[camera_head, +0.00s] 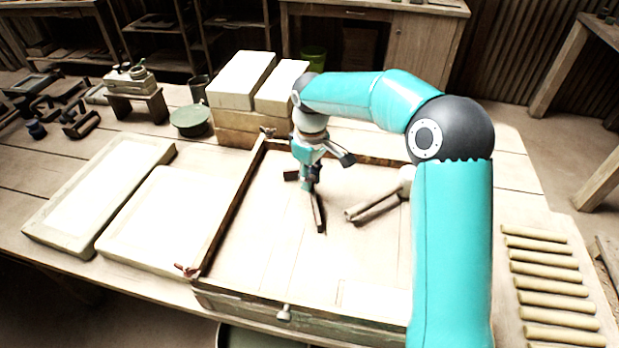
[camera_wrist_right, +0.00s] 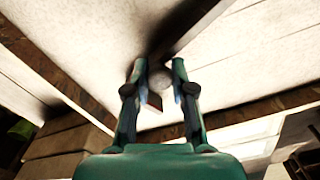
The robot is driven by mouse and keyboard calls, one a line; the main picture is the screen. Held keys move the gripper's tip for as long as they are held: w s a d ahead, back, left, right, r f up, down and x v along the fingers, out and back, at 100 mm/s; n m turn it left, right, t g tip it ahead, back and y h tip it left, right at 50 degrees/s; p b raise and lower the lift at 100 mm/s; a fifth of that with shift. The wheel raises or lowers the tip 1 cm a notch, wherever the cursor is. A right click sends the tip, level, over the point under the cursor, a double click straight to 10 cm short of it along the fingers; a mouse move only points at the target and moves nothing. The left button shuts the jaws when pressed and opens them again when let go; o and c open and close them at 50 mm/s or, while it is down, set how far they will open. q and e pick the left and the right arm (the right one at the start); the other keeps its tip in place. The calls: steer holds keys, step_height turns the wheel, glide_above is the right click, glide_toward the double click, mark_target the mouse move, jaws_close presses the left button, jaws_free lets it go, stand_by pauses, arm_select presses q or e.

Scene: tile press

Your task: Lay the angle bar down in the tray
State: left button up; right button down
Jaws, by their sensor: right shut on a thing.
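The angle bar (camera_head: 319,213) is a narrow dark brown piece. My right gripper (camera_head: 309,183) is shut on it, pointing down over the back left part of the tray. The bar's near end slants down toward the tray floor; I cannot tell if it touches. In the right wrist view the dark bar (camera_wrist_right: 189,22) runs between the two fingers (camera_wrist_right: 158,84). The tray (camera_head: 214,230) is a wide, shallow wooden frame with a pale floor. My left gripper is not in view.
A tan rod-like tool (camera_head: 372,207) lies in the tray, partly behind my arm. Two pale slabs (camera_head: 160,220) (camera_head: 100,195) lie to the left. Pale blocks (camera_head: 240,80) stand behind the tray. Several tan rods (camera_head: 545,283) lie at right. The tray's front floor is clear.

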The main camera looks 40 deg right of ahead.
steer(key=shift+f, duration=0.25)
stand_by(0.3)
steer(key=c, duration=0.9)
jaws_free()
